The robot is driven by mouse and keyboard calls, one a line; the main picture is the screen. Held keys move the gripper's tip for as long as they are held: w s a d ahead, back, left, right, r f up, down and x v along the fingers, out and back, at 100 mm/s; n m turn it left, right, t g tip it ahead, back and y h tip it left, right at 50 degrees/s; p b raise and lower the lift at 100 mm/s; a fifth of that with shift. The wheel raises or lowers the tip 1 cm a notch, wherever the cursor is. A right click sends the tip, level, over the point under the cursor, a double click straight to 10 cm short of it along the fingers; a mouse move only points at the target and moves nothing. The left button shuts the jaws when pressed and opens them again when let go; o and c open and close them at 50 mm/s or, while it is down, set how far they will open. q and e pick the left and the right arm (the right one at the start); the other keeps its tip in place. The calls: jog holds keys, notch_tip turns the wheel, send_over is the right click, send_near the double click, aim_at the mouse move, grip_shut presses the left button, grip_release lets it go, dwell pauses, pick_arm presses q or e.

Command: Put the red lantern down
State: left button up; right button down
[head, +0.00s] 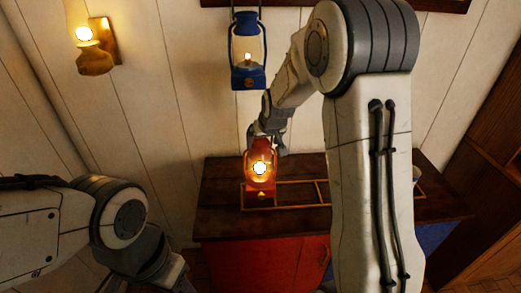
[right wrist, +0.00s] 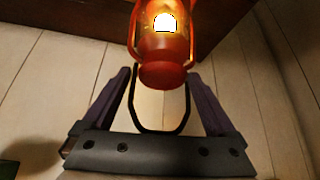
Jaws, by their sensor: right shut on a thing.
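The red lantern (head: 260,180) is lit and hangs upright below my right gripper (head: 268,138) in the head view. In the right wrist view, the lantern (right wrist: 164,72) is beyond the fingertips, and its dark wire handle loops back between the fingers. My right gripper (right wrist: 160,105) is shut on the lantern's handle. In the head view the lantern overlaps the left part of a thin wooden frame (head: 300,182) on the dark wooden counter (head: 222,212). I cannot tell whether its base touches the counter. My left arm shows at lower left; its gripper is out of the picture.
A blue lantern (head: 247,50) hangs on the wall above. A lit lamp (head: 94,60) is fixed to the wall at left. Red cupboard doors (head: 255,262) are under the counter. A small pale cup-like object (head: 416,174) stands at the counter's right, partly behind my right arm.

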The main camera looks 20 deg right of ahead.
aim_at(261, 151)
jog(key=shift+w+a+f, duration=0.15)
jog(key=shift+a+f, duration=0.05)
jog(key=shift+a, duration=0.25)
notch_tip(261, 151, down, 3)
jog(key=shift+f+p, duration=0.1)
jog(key=shift+p, duration=0.4)
jog(key=shift+f, duration=0.45)
